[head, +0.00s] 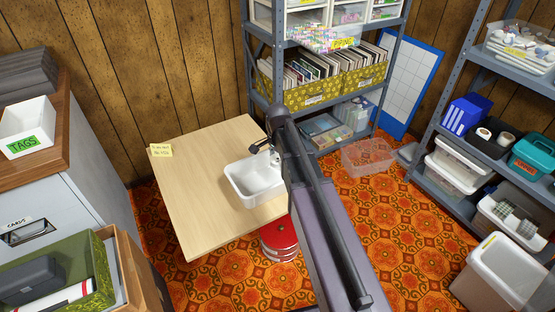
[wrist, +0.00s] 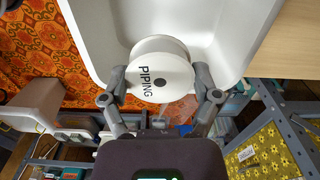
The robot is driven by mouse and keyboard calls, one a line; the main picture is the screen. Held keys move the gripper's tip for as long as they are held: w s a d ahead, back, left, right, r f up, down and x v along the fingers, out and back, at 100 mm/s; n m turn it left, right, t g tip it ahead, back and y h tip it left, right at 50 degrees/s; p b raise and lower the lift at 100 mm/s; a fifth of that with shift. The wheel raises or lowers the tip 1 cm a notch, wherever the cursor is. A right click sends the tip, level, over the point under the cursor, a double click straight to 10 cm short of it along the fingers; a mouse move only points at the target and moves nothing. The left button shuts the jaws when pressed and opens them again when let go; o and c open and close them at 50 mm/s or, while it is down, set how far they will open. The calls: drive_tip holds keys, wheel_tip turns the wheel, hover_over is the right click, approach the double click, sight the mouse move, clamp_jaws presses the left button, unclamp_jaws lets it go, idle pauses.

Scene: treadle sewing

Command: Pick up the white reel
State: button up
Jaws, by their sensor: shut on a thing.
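The white reel (wrist: 150,72), marked PIPING on its face, sits between the two fingers of my gripper (wrist: 161,84) in the wrist view. The gripper is shut on it, with one finger on each side. Behind the reel in that view is the inside of a white tub (wrist: 245,50). In the head view the white tub (head: 243,190) stands on the light wooden table (head: 195,200), and my gripper (head: 264,150) is at its back right rim. My arm hides part of the tub there. I cannot tell whether the reel touches the tub.
A yellow note (head: 161,150) lies at the table's back left corner. A red round tin (head: 279,240) is on the floor below the front right edge. Grey shelving (head: 257,80) stands behind. The left half of the table is clear.

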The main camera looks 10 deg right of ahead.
drive_tip(key=shift+r+p, duration=0.35)
drive_tip(key=shift+r, duration=0.25)
idle(0.3)
